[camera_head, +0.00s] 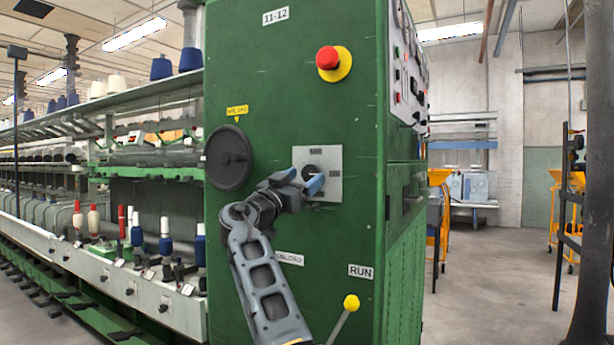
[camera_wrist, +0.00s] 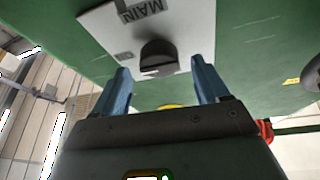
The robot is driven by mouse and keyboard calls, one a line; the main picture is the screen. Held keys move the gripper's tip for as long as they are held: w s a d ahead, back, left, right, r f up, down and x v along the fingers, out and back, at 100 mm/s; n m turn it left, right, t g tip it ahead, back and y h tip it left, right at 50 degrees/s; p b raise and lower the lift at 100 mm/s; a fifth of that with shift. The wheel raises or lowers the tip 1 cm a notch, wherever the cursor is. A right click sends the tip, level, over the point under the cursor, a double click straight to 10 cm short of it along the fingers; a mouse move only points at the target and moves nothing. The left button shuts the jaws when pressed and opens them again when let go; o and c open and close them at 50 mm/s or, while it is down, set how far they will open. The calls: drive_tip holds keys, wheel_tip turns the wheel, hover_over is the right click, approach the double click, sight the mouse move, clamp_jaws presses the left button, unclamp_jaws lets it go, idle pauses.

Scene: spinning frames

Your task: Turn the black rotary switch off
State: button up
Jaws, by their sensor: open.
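The black rotary switch (camera_wrist: 158,57) sits on a light grey plate (camera_head: 333,160) on the green machine's front panel. The wrist view shows the word MAIN on the plate (camera_wrist: 185,20). My gripper (camera_head: 314,180) is in front of the plate, with its blue fingers apart. In the wrist view the gripper (camera_wrist: 160,85) has one finger to each side of the knob and a little short of it, with nothing held. In the head view the fingers partly cover the knob (camera_head: 309,170), and its exact angle is hard to read.
A black handwheel (camera_head: 229,158) is left of the plate. A red emergency button on a yellow base (camera_head: 333,63) is above it. A yellow-knobbed lever (camera_head: 351,302) is below, by the RUN label (camera_head: 361,271). Free floor (camera_head: 480,290) lies to the right.

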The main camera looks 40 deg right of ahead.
sight(312, 174)
drive_tip(key=shift+x, duration=1.05)
drive_tip(key=c, duration=1)
